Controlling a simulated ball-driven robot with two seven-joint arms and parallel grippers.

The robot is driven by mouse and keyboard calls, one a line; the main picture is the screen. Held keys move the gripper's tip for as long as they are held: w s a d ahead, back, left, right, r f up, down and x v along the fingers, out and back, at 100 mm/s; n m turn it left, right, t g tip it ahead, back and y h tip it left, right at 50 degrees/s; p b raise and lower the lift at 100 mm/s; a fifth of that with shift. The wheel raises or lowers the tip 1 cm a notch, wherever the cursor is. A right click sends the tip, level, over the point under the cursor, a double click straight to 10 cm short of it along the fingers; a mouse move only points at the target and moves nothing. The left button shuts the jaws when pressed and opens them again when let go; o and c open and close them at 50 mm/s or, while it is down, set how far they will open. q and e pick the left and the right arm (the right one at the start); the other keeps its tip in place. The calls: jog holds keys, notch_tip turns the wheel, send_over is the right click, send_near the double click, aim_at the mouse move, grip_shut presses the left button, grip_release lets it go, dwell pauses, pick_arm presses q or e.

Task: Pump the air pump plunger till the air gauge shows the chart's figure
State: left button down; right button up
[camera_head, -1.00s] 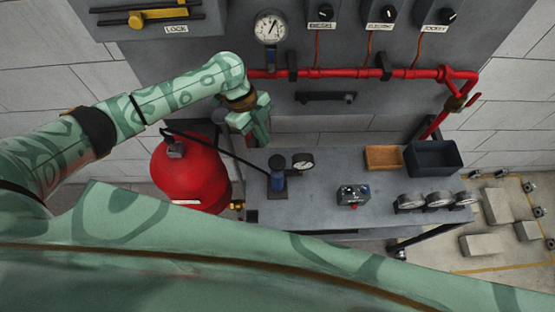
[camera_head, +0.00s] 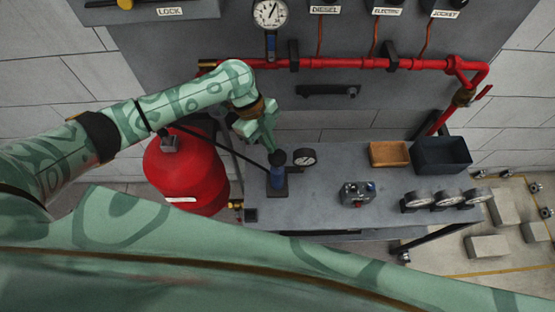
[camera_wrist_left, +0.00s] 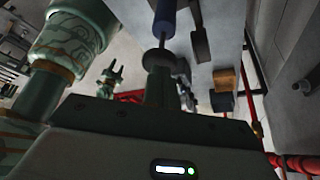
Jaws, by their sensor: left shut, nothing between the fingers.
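The air pump (camera_head: 278,181) is a blue cylinder standing on the grey bench, with a black plunger knob (camera_head: 277,158) on top. My left gripper (camera_head: 271,146) is shut, pointing down at the knob from above. In the left wrist view the closed fingers (camera_wrist_left: 160,85) meet the round black knob (camera_wrist_left: 160,58), and a bare rod shows between it and the blue cylinder (camera_wrist_left: 164,18). The small dial beside the pump, the likely air gauge (camera_head: 304,158), is too small to read. I cannot make out the chart. A small forked green shape (camera_wrist_left: 110,78) may be my right gripper.
A red tank (camera_head: 185,175) stands left of the bench (camera_head: 325,205). A red pipe (camera_head: 340,63) runs along the wall panel.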

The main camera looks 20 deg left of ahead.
pick_arm(q)
jog(key=shift+b+x, duration=0.4)
jog(key=shift+x, duration=0.35)
pick_arm(e)
jog(key=shift+f, duration=0.7)
jog(key=shift+a, duration=0.2)
pick_arm(q)
jog(key=shift+f, duration=0.15)
pick_arm(e)
jog(key=shift+f, duration=0.1)
